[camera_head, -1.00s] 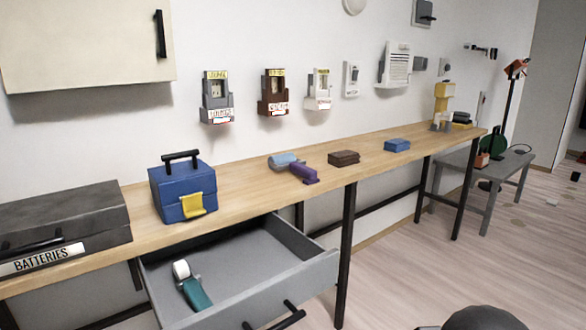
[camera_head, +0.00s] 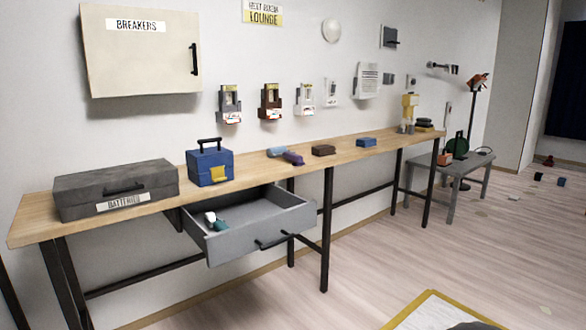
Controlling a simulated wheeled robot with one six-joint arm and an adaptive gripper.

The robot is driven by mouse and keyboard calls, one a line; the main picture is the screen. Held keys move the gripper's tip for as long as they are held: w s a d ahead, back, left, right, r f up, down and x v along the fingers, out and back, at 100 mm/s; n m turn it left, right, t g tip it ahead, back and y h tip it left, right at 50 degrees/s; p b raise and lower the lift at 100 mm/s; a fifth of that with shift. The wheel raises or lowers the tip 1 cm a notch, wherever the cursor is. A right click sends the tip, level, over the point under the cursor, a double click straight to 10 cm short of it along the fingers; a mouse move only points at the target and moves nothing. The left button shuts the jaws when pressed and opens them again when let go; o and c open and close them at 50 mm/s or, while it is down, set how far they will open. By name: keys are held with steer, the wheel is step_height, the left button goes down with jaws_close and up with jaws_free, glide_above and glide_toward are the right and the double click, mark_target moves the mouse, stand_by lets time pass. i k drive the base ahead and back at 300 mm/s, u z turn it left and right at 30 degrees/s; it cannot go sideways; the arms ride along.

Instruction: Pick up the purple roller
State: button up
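The purple roller (camera_head: 293,158) lies on the wooden workbench (camera_head: 240,172), near its front edge and above the right part of the open drawer. It touches or nearly touches a light blue roller-like item (camera_head: 276,152) just behind and left of it. A dark rounded shape at the bottom edge of the view is probably part of my arm. My gripper's fingers do not show.
The grey drawer (camera_head: 245,238) stands open with a teal and white item (camera_head: 216,221) inside. A blue toolbox (camera_head: 211,167), batteries case (camera_head: 118,190), brown block (camera_head: 323,150) and blue block (camera_head: 366,142) stand on the bench.

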mark_target(291, 155)
steer(key=z, duration=0.6)
steer(key=i, duration=0.7)
steer(key=z, duration=0.4)
steer(key=i, duration=1.25)
steer(key=u, duration=1)
steer(key=i, duration=0.75)
steer(key=u, duration=1.1)
steer(key=i, duration=0.25)
steer(key=u, duration=0.2)
